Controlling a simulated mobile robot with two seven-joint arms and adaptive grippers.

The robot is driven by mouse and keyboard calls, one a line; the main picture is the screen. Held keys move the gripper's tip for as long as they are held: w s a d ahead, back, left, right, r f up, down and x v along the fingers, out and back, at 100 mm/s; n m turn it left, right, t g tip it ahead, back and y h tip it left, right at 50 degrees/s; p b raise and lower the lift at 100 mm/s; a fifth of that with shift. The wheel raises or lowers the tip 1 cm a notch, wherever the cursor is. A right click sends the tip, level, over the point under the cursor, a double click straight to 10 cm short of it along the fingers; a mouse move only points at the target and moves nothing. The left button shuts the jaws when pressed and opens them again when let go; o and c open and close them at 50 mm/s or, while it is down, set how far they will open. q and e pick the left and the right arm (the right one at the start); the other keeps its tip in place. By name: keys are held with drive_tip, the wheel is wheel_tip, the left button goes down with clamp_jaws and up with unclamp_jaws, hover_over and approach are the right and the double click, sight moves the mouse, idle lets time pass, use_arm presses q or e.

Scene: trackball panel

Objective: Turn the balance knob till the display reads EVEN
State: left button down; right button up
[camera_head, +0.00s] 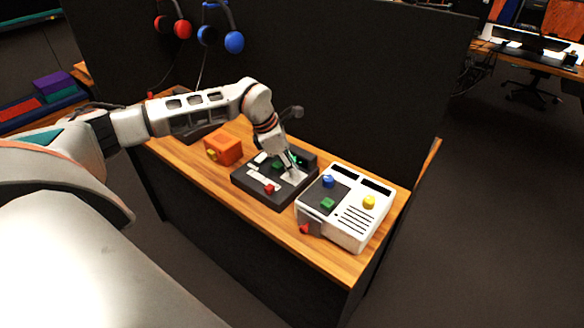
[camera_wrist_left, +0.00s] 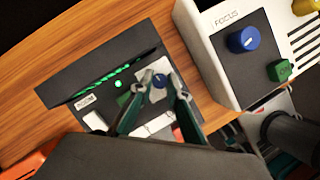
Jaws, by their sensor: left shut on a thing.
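The dark control panel (camera_head: 245,185) lies on the wooden desk, with white pads, a red control and a green control on it. My left gripper (camera_head: 291,172) points down onto its right part. In the left wrist view the gripper's two fingers (camera_wrist_left: 160,80) are on either side of a small knob with a dark blue top (camera_wrist_left: 159,81), and are shut on it. The display (camera_wrist_left: 105,82) glows green beside it, tilted and partly blurred; I cannot read its word. A white label (camera_wrist_left: 86,101) is too small to read. My right gripper is not in view.
A white console (camera_head: 345,232) marked FOCUS, with blue, green and yellow knobs, stands close on the right. An orange box (camera_head: 223,149) sits to the left. A dark partition (camera_head: 370,80) rises behind the desk (camera_head: 262,224). Headphones hang on it.

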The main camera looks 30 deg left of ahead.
use_arm(q)
drive_tip(key=c, duration=1.9)
unclamp_jaws()
drive_tip(key=v, duration=1.2)
drive_tip(key=shift+d, duration=0.15)
